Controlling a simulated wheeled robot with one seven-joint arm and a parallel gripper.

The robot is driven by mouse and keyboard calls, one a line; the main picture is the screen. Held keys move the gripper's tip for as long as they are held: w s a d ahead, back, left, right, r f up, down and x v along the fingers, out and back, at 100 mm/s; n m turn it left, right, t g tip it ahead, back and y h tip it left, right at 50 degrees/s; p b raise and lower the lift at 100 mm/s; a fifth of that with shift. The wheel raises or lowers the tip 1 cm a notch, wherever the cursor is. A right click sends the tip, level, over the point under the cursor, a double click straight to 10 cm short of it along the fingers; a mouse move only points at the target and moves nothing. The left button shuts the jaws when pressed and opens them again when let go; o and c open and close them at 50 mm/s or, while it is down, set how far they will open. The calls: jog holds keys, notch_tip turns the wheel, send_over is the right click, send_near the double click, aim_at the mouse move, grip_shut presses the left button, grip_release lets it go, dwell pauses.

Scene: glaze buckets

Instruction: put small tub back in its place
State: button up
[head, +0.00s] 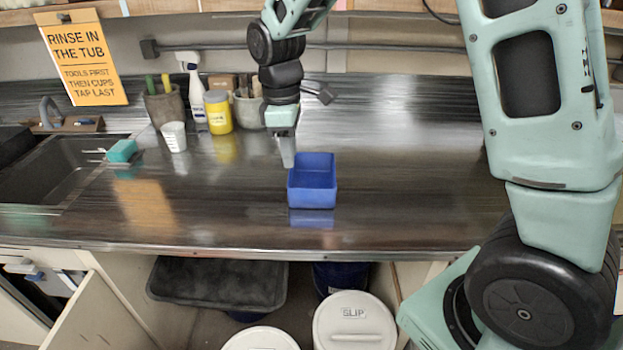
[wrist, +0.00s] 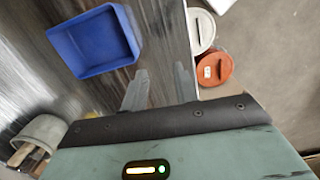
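The small tub (head: 312,190) is a blue, open-topped rectangular box standing upright on the metal counter. It looks empty, and it also shows in the wrist view (wrist: 93,42) at the upper left. My gripper (head: 287,158) points down just beyond the tub's left side in the head view. In the wrist view its two fingers (wrist: 160,80) stand apart with nothing between them, and the tub lies outside them. Whether a fingertip touches the tub or the counter I cannot tell.
A yellow jar (head: 219,112), a white cup (head: 174,137) and tool pots stand at the back left. A green sponge (head: 122,151) sits by the sink (head: 40,170). Below the counter are a dark tray (head: 215,284) and lidded buckets (head: 354,322). The counter's right side is clear.

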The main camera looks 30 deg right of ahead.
jog(key=w+d, duration=0.3)
jog(key=d, duration=0.3)
jog(key=p, duration=0.4)
send_over(313, 208)
jog(key=shift+n+h, duration=0.3)
jog(key=f, duration=1.1)
jog(key=shift+w+a+f, duration=0.2)
jog(key=shift+w+a, duration=0.05)
jog(key=shift+s+d+f+p, duration=0.15)
jog(key=shift+f+p, duration=0.4)
jog(key=shift+f, duration=0.9)
jog(key=shift+w+d+f+p, duration=0.1)
jog(key=shift+f+p, duration=0.4)
jog(key=shift+f, duration=0.95)
grip_shut()
